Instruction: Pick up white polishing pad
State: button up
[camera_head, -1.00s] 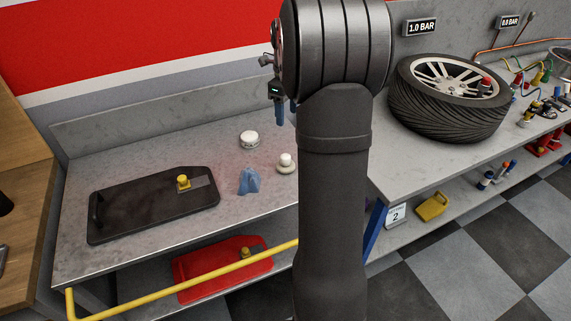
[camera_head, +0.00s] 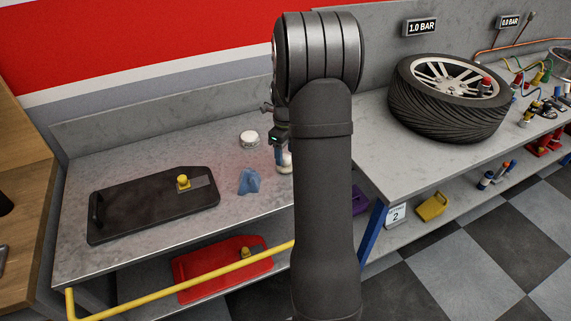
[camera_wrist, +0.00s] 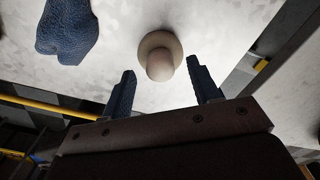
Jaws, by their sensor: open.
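The white polishing pad (camera_wrist: 153,44), a pale round disc with a knob on top, lies on the grey bench in the wrist view. In the head view the pad (camera_head: 284,168) is partly hidden behind my arm and fingers. My gripper (camera_wrist: 161,67) is open, with its two blue fingers apart. The knob appears between the fingertips in the wrist view, with no clear contact. The head view shows my gripper just above and at the pad; the exact gap cannot be told.
A blue cloth (camera_head: 249,182) lies close left of the pad. A round white tin-like object (camera_head: 249,138) stands behind it. A black tray (camera_head: 145,208) with a yellow knob (camera_head: 183,183) is at left. A tyre (camera_head: 450,103) lies on the right bench. A yellow rail (camera_head: 200,279) runs in front.

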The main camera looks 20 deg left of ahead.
notch_tip(320, 180, down, 2)
jog(key=shift+f, duration=0.1)
jog(key=c, duration=1.1)
jog(key=shift+o, duration=0.2)
jog(key=shift+r, duration=0.5)
jog(key=r, duration=0.3)
jog(key=shift+d+r, duration=0.35)
jog(key=shift+r, duration=0.05)
jog(key=d+r, duration=0.6)
jog(key=d, duration=0.5)
jog(key=shift+s+r, duration=0.15)
jog(key=shift+s, duration=0.3)
